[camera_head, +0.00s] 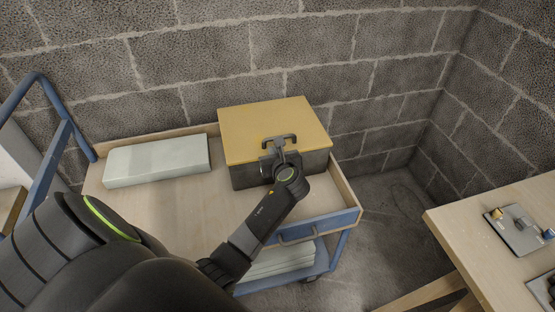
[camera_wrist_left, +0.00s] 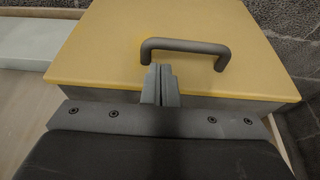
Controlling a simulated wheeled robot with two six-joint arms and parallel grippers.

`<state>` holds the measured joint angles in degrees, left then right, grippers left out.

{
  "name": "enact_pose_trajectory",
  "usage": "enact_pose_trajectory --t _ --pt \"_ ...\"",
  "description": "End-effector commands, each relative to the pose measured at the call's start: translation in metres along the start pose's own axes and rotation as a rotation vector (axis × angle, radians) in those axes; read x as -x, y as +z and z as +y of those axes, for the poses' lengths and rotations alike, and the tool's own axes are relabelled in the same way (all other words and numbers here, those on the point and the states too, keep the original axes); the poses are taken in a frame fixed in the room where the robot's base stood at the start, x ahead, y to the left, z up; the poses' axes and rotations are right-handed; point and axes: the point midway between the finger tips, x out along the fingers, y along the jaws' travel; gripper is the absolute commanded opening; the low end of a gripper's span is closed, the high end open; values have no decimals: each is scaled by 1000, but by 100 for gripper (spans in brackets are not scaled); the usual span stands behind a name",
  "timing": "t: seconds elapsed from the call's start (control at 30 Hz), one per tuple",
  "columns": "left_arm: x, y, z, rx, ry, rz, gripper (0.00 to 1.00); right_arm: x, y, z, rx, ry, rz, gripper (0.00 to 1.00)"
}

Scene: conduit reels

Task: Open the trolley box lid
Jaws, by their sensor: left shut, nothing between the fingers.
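The trolley box (camera_head: 322,157) has dark grey sides and a flat yellow lid (camera_head: 265,118), which lies closed on top. The lid also fills much of the left wrist view (camera_wrist_left: 110,45). A dark bar handle (camera_head: 279,138) stands on the lid near its front edge; it also shows in the left wrist view (camera_wrist_left: 185,45). My left gripper (camera_head: 279,148) is at the front of the box, its shut fingers (camera_wrist_left: 160,72) just in front of the handle's left part. Nothing shows between the fingers. Whether they touch the handle is unclear. My right gripper is not in view.
The box stands on a blue-framed wooden trolley (camera_head: 190,205) against a block wall. A pale green-grey block (camera_head: 157,161) lies left of it on the trolley. A wooden table (camera_head: 470,232) with small parts stands at the right, with bare floor between.

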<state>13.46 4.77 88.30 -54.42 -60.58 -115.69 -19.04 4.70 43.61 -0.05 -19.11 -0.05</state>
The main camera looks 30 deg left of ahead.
Motion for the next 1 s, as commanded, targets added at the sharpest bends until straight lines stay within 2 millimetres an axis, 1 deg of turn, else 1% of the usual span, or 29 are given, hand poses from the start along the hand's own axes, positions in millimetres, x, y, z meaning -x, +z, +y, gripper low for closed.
enact_pose_trajectory --t 0.03,0.1,0.27,0.67,0.8,0.9,1.0 --pt "-7 -1 0 -2 0 -1 0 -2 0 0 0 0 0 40" --pt "-13 -1 0 0 0 -1 0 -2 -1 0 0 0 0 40" --pt "-20 0 0 1 0 1 0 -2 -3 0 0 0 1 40" --pt "-19 1 0 2 0 3 0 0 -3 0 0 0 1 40" --pt "-18 6 0 1 0 12 0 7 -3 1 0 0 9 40" --pt "-16 12 0 1 0 26 0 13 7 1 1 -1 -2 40" --pt "-14 20 0 0 1 46 0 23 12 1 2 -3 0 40"
